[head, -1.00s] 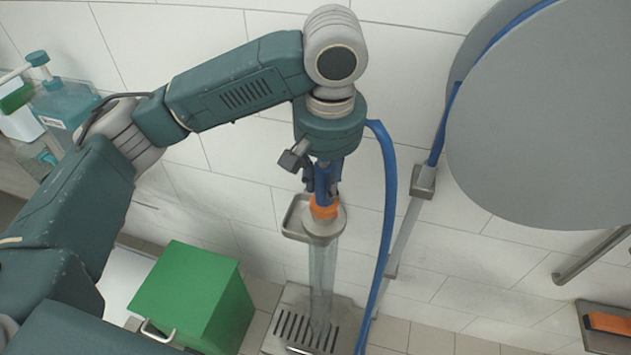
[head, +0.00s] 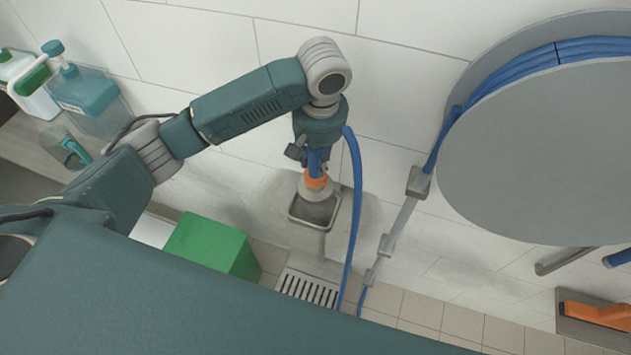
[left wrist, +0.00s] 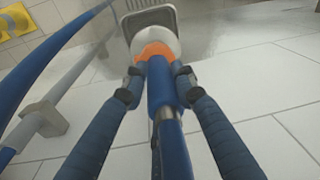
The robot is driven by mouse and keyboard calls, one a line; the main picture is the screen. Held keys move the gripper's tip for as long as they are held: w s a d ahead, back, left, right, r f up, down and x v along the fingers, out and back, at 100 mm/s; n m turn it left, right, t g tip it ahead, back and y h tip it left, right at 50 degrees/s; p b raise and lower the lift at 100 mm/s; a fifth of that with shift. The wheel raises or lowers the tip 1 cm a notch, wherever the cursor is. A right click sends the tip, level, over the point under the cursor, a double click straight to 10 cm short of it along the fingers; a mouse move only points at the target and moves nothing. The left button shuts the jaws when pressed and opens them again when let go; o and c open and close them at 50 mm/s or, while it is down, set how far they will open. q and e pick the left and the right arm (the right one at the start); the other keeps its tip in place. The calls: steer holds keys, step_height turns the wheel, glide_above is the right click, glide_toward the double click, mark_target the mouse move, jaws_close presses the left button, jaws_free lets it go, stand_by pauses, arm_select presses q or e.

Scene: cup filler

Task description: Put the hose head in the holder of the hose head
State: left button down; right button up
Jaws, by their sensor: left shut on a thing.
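The hose head (head: 316,182) has a blue handle, an orange collar and a pale bell-shaped nozzle. My left gripper (head: 316,163) is shut on the handle, with the nozzle pointing down. In the left wrist view the gripper (left wrist: 158,84) has a finger on each side of the blue handle, and the pale nozzle (left wrist: 158,46) lies beyond the fingertips. A square-rimmed metal bracket (head: 328,226) on the wall, which looks like the holder, is just under the nozzle. Its rim also shows in the left wrist view (left wrist: 128,28). I cannot tell whether the nozzle touches it. My right gripper is not in view.
The blue hose (head: 352,215) hangs down right of the gripper. A large grey hose reel (head: 530,150) is at the right. A green box (head: 205,245) and a floor drain (head: 307,287) are below. Bottles (head: 92,100) stand at the left.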

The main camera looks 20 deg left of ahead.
mark_target(318, 158)
arm_select(q)
step_height(318, 158, down, 9)
steer(key=shift+f+p, duration=0.1)
steer(key=shift+p, duration=0.4)
steer(key=c, duration=1.4)
jaws_free()
steer(key=shift+s+f, duration=0.1)
steer(key=shift+f, duration=0.05)
steer(key=r, duration=0.4)
steer(key=r+b, duration=0.1)
steer(key=r, duration=0.3)
steer(key=s+d+r+b, duration=0.1)
steer(key=r, duration=0.3)
steer(key=shift+r, duration=0.15)
